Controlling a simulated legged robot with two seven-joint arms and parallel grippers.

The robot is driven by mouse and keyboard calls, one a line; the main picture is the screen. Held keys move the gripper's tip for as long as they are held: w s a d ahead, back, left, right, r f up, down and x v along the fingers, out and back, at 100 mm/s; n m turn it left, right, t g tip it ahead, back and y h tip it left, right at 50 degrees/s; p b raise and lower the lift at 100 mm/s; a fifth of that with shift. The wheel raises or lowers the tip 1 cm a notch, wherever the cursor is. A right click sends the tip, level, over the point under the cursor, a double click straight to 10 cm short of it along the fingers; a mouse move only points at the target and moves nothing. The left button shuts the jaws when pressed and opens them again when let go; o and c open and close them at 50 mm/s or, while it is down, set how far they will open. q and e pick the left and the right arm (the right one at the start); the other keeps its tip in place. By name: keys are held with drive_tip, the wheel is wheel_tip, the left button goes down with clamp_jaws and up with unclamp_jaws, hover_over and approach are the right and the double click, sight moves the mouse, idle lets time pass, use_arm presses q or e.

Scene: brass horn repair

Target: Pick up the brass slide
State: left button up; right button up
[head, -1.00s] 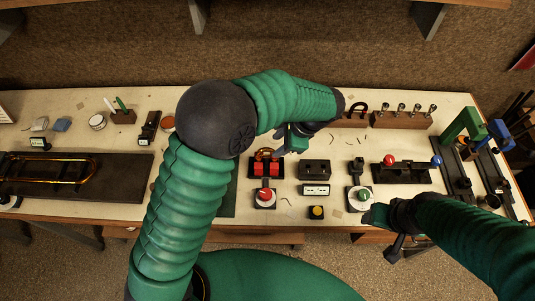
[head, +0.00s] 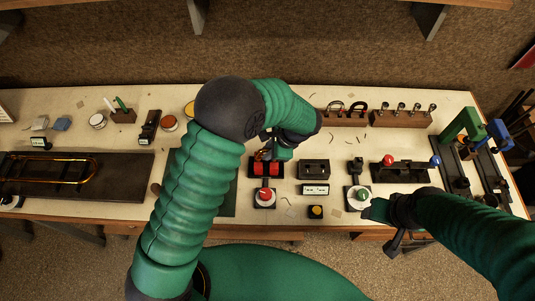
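A small curved brass slide (head: 263,155) stands in a holder with two red blocks (head: 266,169) near the middle of the bench. My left gripper (head: 271,150) is right over it, seen from above, and covers much of the brass. I cannot tell whether its fingers touch the slide or how far they are apart. A long brass U-shaped tube (head: 55,158) lies on a dark board (head: 120,175) at the far left. My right gripper (head: 374,210) is at the front edge by the green-knob dial, its fingers unclear.
A red-knob dial (head: 265,195) stands in front of the holder and a black box (head: 314,169) to its right. A wooden rack (head: 345,118) with U-shaped pieces is behind. A lever unit with red and blue balls (head: 405,172) stands further right.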

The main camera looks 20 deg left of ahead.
use_arm(q)
drive_tip(key=shift+a+r, duration=0.1)
drive_tip(key=shift+r, duration=0.05)
clamp_jaws()
drive_tip(key=shift+w+a, duration=0.1)
drive_tip(key=shift+a, duration=0.05)
drive_tip(key=shift+r, duration=0.15)
wheel_tip(320, 180, up, 10)
drive_tip(key=shift+f+b, duration=0.15)
drive_tip(key=shift+b, duration=0.55)
drive_tip(key=shift+w, duration=0.1)
wheel_tip(320, 180, up, 8)
drive_tip(key=p, duration=0.7)
drive_tip(key=shift+f, duration=0.25)
